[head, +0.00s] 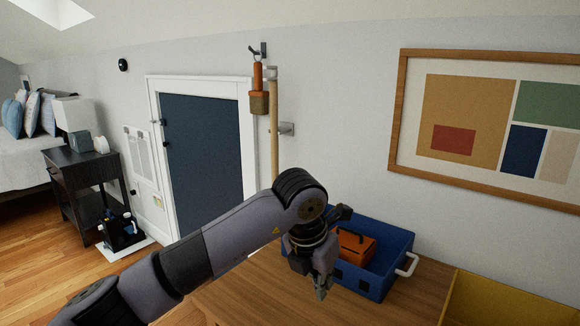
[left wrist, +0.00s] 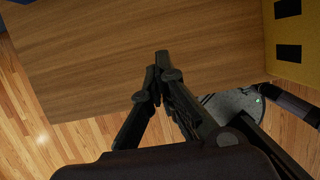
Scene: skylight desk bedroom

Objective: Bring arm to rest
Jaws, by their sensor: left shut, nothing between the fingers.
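My left arm comes in from the lower left in the head view and bends down at the wrist. Its gripper (head: 321,288) points down in front of a blue crate. In the left wrist view the fingers of the left gripper (left wrist: 158,75) are closed together with nothing between them. They are over the wooden desk top (left wrist: 130,40), near its edge; the height above it is hard to tell. My right gripper is not in the head view.
The blue crate (head: 378,285) with an orange box (head: 354,246) in it stands on the desk (head: 245,292). A yellow bin (head: 500,300) is at the lower right. Bare desk lies left of the crate. A black nightstand (head: 80,180) stands at the far left.

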